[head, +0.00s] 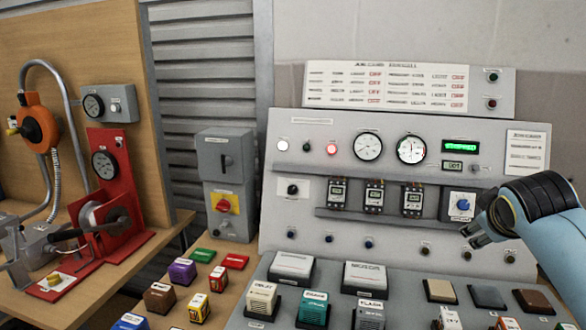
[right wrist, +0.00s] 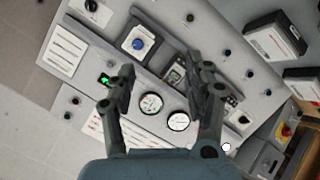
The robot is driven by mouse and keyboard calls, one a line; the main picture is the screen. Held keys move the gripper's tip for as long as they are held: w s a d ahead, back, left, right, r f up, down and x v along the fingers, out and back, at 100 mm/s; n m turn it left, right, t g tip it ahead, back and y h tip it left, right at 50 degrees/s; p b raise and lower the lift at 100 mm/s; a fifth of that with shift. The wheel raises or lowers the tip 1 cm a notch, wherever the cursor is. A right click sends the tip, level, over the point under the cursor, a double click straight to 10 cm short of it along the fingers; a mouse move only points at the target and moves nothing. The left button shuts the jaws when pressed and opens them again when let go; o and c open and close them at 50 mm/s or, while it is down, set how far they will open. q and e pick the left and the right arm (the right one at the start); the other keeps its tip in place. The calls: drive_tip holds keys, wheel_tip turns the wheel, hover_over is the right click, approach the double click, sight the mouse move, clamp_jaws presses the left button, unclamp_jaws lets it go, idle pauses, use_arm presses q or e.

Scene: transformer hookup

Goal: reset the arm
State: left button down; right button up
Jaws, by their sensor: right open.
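My right gripper (head: 474,236) is at the right of the head view, in front of the grey control panel (head: 290,222). In the right wrist view the right gripper (right wrist: 157,82) has its two fingers spread apart with nothing between them. Beyond the fingers are the panel's two round gauges (right wrist: 151,104) and a blue knob (right wrist: 138,44). In the head view the blue knob (head: 463,204) is just left of my right arm, and the gauges (head: 368,146) are further left. My left gripper is not in view.
A sloped desk (head: 400,292) with several blocks and boxes lies below the panel. A grey switch box (head: 225,160) with a red-yellow knob stands left of it. A red stand (head: 108,170) and an orange device (head: 38,128) are at the far left.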

drive_tip(key=s+a+f+m+g+y, duration=0.1)
drive_tip(key=s+a+f+g, duration=0.15)
drive_tip(key=s, duration=0.95)
drive_tip(key=s+a+f+m+g+y, duration=0.15)
drive_tip(key=s+a, duration=0.25)
drive_tip(key=s, duration=0.8)
drive_tip(key=s+a+f+m+g+y, duration=0.1)
drive_tip(key=s+a+f+g, duration=0.15)
drive_tip(key=s, duration=0.85)
wheel_tip(320, 180, down, 35)
drive_tip(key=s+d+b, duration=0.1)
drive_tip(key=d+b, duration=0.1)
drive_tip(key=b, duration=0.8)
use_arm(q)
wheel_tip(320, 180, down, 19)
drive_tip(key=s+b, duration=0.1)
drive_tip(key=b, duration=0.7)
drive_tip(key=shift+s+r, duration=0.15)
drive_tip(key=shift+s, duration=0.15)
use_arm(e)
drive_tip(key=s+f+g, duration=0.1)
drive_tip(key=s+f, duration=0.9)
drive_tip(key=f, duration=0.3)
drive_tip(key=s+d+f+g, duration=0.1)
drive_tip(key=s+f, duration=0.8)
drive_tip(key=f, duration=0.4)
drive_tip(key=shift+s+f, duration=0.35)
drive_tip(key=shift+f, duration=0.05)
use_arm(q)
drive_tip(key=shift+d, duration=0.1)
